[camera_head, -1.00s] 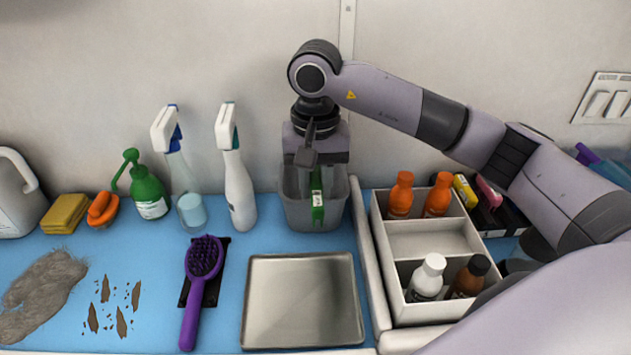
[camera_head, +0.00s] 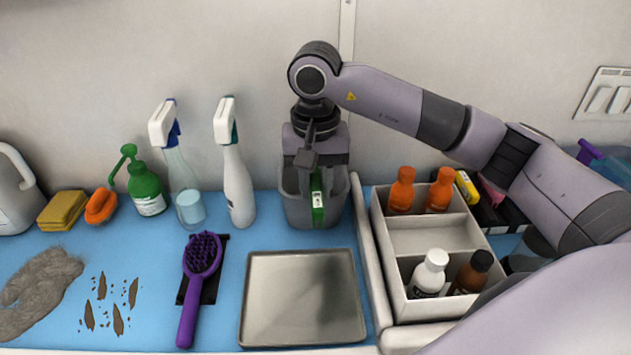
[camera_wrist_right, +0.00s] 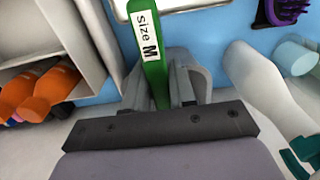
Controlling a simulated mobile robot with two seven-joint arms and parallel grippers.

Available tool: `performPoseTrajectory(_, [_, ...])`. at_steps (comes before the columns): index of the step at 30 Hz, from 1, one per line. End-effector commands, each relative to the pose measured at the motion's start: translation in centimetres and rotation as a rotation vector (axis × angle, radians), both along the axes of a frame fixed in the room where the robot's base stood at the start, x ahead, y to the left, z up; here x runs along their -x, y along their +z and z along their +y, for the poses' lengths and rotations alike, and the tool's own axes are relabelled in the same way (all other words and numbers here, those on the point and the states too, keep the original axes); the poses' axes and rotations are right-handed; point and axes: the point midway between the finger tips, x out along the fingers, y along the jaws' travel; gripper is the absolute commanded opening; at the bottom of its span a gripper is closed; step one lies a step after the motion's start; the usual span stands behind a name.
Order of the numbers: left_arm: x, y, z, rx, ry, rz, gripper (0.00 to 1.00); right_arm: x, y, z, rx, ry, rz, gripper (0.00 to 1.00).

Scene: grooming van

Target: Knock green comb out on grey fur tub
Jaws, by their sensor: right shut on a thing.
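The green comb (camera_head: 317,203) is held by my right gripper (camera_head: 316,180), which is shut on it and points down over the grey fur tub (camera_head: 300,213). The comb's lower part is at the tub's front side; I cannot tell whether it touches the rim. In the right wrist view the comb (camera_wrist_right: 148,50) carries a white "Size M" label and runs between the fingers (camera_wrist_right: 160,85). The tub (camera_wrist_right: 190,62) shows partly behind the fingers there. The inside of the tub is mostly hidden. My left gripper is not in view.
A metal tray (camera_head: 303,298) lies in front of the tub. A white spray bottle (camera_head: 235,170) stands close to its left. A white divided box (camera_head: 430,240) with several bottles stands right. A purple brush (camera_head: 194,290) and grey fur (camera_head: 38,285) lie left.

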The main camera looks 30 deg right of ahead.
Motion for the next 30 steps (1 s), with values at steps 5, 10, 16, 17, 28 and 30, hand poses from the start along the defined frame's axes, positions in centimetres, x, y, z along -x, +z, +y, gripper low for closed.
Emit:
performPoseTrajectory(5, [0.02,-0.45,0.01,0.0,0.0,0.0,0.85,-0.01,-0.45,-0.02,0.0,0.0,0.0,0.01])
performPoseTrajectory(10, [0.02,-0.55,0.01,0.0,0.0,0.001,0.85,-0.02,-0.57,-0.01,-0.001,0.0,0.0,0.01])
performPoseTrajectory(16, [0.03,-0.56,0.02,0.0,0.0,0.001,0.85,-0.01,-0.58,0.0,0.0,0.0,0.0,0.01])
performPoseTrajectory(17, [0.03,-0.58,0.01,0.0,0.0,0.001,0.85,-0.01,-0.59,0.0,0.0,0.0,0.0,0.01])
performPoseTrajectory(28, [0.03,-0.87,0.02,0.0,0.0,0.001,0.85,-0.02,-0.7,-0.01,0.0,0.0,0.0,0.01])
performPoseTrajectory(30, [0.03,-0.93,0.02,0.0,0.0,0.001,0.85,-0.01,-0.72,-0.02,0.0,0.0,0.0,0.01])
